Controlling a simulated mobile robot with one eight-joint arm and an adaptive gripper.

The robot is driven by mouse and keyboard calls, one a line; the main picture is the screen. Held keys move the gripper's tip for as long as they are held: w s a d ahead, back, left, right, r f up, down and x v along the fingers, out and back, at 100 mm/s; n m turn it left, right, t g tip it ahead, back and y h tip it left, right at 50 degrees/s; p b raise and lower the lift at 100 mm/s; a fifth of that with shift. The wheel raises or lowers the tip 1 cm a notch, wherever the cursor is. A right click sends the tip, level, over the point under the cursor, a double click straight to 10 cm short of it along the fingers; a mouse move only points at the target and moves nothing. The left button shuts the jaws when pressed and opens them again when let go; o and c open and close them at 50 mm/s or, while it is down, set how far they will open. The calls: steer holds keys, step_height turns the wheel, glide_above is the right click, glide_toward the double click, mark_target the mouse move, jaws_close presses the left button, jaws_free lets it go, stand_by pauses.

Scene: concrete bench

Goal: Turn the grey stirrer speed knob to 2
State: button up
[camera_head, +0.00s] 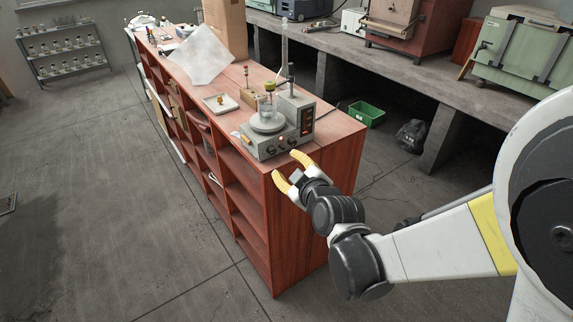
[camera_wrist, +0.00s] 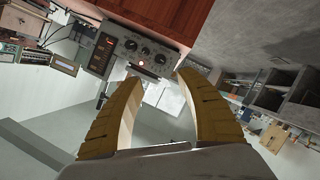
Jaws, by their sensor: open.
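The stirrer (camera_head: 262,146) is a grey box near the front end of the red-brown wooden bench, with a glass beaker (camera_head: 267,108) on its round plate. Its front panel has small dark round knobs; they show larger in the wrist view, upside down, as a row of three with a middle one (camera_wrist: 146,50). A small light glows beside them. I cannot tell which knob sets stirrer speed, nor read any pointer or scale. My gripper (camera_head: 289,168) has yellow fingers spread open and empty, in front of the panel and apart from it. In the wrist view its fingertips (camera_wrist: 160,76) point toward the panel.
The bench top (camera_head: 338,126) is bare to the right of the stirrer. A tall glass column rises behind the beaker. A green crate (camera_head: 366,115) sits on the floor at right.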

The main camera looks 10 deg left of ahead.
mark_target(274, 152)
steer(key=c, duration=0.3)
steer(key=w+a+f+n, duration=0.1)
steer(key=w+a, duration=0.1)
steer(key=w, duration=0.1)
steer(key=w+a+f+n+t, duration=0.1)
steer(key=w+a, duration=0.1)
steer(key=w+a+f+n+t, duration=0.1)
steer(key=w+a+f, duration=0.1)
steer(key=w, duration=0.1)
steer(key=shift+w+h+b, duration=0.3)
steer(key=shift+b, duration=0.05)
steer(key=shift+w+a, duration=0.25)
steer(key=shift+w, duration=0.15)
jaws_close()
